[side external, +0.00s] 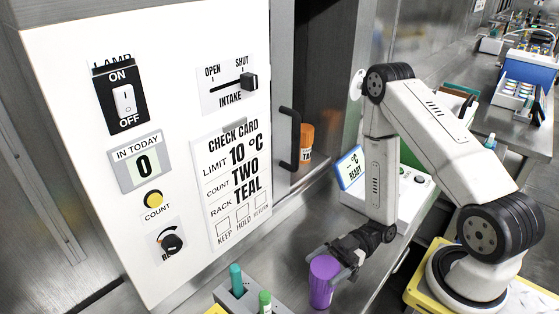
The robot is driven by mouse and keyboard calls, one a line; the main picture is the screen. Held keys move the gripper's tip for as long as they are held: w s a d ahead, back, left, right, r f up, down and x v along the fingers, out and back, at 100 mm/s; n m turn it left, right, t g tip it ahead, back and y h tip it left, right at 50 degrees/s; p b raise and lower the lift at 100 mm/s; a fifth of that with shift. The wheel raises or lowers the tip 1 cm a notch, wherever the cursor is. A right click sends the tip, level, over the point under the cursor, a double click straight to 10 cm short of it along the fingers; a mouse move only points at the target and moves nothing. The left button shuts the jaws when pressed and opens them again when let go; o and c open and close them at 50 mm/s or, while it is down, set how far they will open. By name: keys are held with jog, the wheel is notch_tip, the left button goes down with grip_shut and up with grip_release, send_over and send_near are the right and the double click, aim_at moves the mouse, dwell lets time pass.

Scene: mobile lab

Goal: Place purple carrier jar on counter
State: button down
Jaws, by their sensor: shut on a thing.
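The purple jar (322,284) is at the lower middle of the side external view, upright, with a lighter purple top. My gripper (345,262) is shut on it from the upper right, with the dark fingers at its upper part. The jar is over the steel counter (372,268); I cannot tell whether its base touches the surface. The jar's far side and part of the fingers are hidden.
A grey rack (252,300) with teal and green tubes stands left of the jar. A white device with a READY display (350,167) stands behind. An orange jar (306,142) is in the cabinet opening, beside the black door handle (291,138). A white panel (150,150) fills the left.

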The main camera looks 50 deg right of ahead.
jog(key=shift+f, duration=0.15)
grip_release()
dwell(0.4)
jog(key=v, duration=1.2)
dwell(0.8)
